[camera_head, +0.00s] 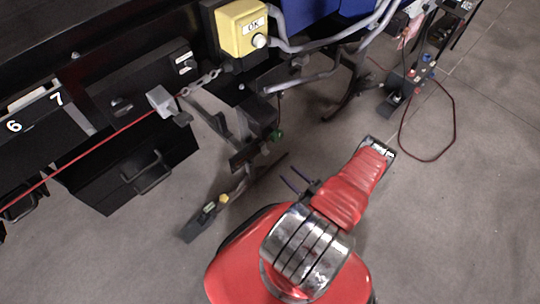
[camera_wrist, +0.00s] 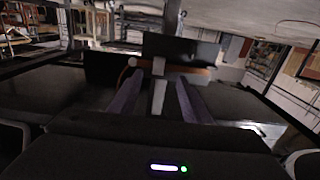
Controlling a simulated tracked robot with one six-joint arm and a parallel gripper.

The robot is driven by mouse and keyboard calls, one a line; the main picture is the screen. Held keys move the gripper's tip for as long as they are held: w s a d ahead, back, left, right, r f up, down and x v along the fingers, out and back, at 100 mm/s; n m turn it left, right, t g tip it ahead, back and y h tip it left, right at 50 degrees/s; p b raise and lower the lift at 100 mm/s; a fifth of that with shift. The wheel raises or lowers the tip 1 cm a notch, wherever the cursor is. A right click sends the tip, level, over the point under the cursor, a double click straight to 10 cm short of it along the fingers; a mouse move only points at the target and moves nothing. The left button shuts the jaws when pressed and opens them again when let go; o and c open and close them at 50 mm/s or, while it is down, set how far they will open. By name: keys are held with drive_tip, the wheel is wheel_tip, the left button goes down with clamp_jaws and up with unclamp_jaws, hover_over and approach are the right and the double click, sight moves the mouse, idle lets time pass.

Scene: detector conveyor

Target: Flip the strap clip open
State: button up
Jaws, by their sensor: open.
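The strap clip (camera_head: 160,100) is a small light-grey block at the end of a red strap (camera_head: 100,146), by the front of the black conveyor body. A chain (camera_head: 203,80) runs from near it toward a yellow box. My gripper (camera_head: 290,176) is to the right of and nearer than the clip, well apart from it, over the floor. Its two thin purple fingers are spread; they also show in the wrist view (camera_wrist: 157,78). A pale upright piece shows between them there, but I cannot tell what it is. I cannot make out the clip in the wrist view.
A yellow box (camera_head: 241,28) marked OK with a white knob is at the top. A black drawer (camera_head: 135,165) with a handle is below the strap. A dark stand leg (camera_head: 205,215) reaches across the floor near my gripper. A red cable (camera_head: 452,130) lies right; floor there is mostly clear.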

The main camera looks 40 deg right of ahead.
sight(266, 150)
drive_tip(key=shift+w, duration=0.1)
drive_tip(key=w, duration=1.3)
drive_tip(key=shift+w+a, duration=0.2)
drive_tip(key=shift+w, duration=0.15)
clamp_jaws()
idle(0.6)
drive_tip(key=shift+s+d, duration=0.1)
drive_tip(key=shift+d, duration=0.05)
